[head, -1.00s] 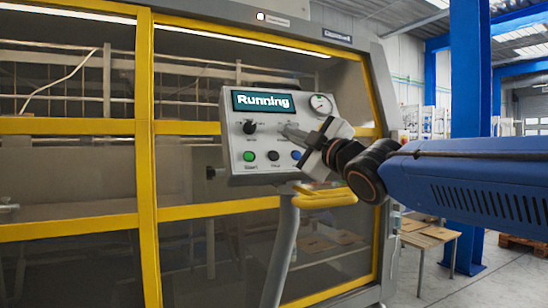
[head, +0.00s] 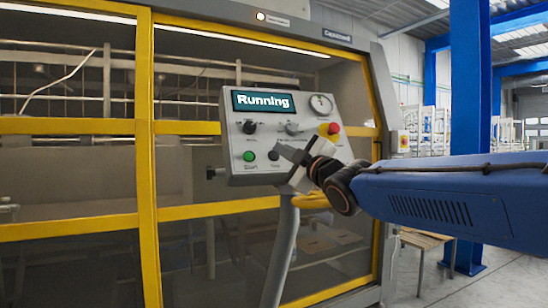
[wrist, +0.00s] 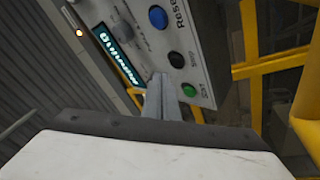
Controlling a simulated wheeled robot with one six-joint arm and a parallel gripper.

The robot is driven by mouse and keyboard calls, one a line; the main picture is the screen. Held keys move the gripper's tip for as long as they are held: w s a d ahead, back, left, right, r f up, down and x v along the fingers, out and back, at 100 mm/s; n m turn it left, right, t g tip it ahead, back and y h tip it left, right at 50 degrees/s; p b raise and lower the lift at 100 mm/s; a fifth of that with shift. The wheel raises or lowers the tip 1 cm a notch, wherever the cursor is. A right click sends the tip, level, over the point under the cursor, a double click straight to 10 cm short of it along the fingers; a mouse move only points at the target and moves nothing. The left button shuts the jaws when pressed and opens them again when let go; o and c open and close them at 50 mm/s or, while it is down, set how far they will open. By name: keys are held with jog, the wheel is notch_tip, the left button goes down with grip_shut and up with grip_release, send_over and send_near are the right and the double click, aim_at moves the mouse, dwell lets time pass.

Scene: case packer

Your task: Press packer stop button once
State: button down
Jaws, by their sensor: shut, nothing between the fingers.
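The control panel (head: 236,142) is a grey box on a post, and its screen (head: 263,101) reads "Running". The black stop button (head: 273,156) sits low on the panel, just right of the green start button (head: 249,156). In the wrist view the black button (wrist: 176,60) lies between the blue reset button (wrist: 158,16) and the green one (wrist: 189,90). My gripper (head: 281,150) is shut and empty, its tips just beside the black button. In the wrist view my fingertips (wrist: 162,78) are close to that button. I cannot tell whether they touch it. The blue button is hidden in the head view.
A red knob (head: 334,128) on a yellow base is on the panel's right. A yellow rail (head: 312,201) is below the panel. The yellow-framed machine (head: 146,170) stands behind.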

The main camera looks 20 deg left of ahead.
jog(key=shift+w+a+f, duration=0.3)
jog(key=shift+w+a, duration=0.1)
jog(key=shift+w+a+f, duration=0.1)
jog(key=shift+w, duration=0.05)
dwell(1.9)
jog(key=shift+w+a+f, duration=0.1)
jog(key=shift+w+a+f, duration=0.2)
jog(key=shift+w+a, duration=0.05)
dwell(0.9)
jog(key=shift+s+d+r, duration=0.1)
dwell(0.4)
jog(key=shift+s+d+r, duration=0.3)
jog(key=shift+s+d, duration=0.05)
jog(key=shift+s, duration=0.05)
jog(key=s+d+r, duration=0.2)
jog(key=s+d, duration=0.1)
jog(key=shift+s+r, duration=0.15)
jog(key=shift+r, duration=0.1)
dwell(0.5)
